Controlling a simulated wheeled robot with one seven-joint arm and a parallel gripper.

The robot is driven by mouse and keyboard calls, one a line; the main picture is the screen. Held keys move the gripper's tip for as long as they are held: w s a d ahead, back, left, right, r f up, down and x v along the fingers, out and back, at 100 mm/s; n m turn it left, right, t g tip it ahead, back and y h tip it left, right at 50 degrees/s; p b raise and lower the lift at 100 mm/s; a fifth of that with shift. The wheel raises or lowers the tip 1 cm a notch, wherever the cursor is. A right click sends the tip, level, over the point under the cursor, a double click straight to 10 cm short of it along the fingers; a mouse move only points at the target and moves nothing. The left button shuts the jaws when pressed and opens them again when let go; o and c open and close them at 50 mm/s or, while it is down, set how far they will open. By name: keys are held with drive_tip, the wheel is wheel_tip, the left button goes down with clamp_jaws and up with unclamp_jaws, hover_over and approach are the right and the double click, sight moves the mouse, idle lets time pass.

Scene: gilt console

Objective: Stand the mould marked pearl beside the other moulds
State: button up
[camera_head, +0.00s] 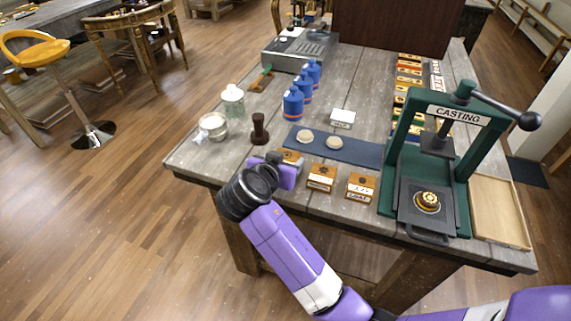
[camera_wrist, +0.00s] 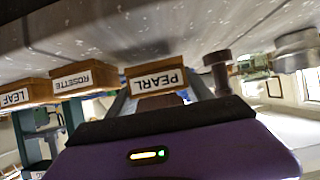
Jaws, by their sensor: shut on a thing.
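The mould marked pearl is a small wooden block with a white label reading PEARL (camera_wrist: 156,82), upside down in the wrist view. In the head view it shows at the table's front edge (camera_head: 291,156), partly hidden by my gripper (camera_head: 287,163). My gripper's fingers are shut on its two sides. The mould is at or just above the tabletop; I cannot tell if it touches. The rosette mould (camera_head: 321,178) stands a short gap to its right, and the leaf mould (camera_head: 361,187) is further right. The wrist view also shows rosette (camera_wrist: 72,80) and leaf (camera_wrist: 15,97).
A blue mat (camera_head: 362,151) with two pale round pieces lies behind the moulds. A dark stamp (camera_head: 259,129) and a glass jar (camera_head: 213,126) stand to the left. The green casting press (camera_head: 460,150) is on the right. A wooden tray (camera_head: 500,210) lies beyond it.

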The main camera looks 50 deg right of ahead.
drive_tip(key=shift+f, duration=0.9)
drive_tip(key=shift+f, duration=0.15)
drive_tip(key=o, duration=1.4)
drive_tip(key=shift+r, duration=0.25)
drive_tip(key=shift+a, duration=0.35)
drive_tip(key=b+v, duration=0.1)
drive_tip(key=v, duration=1)
drive_tip(key=shift+s+a+r, duration=0.1)
drive_tip(key=shift+s, duration=0.05)
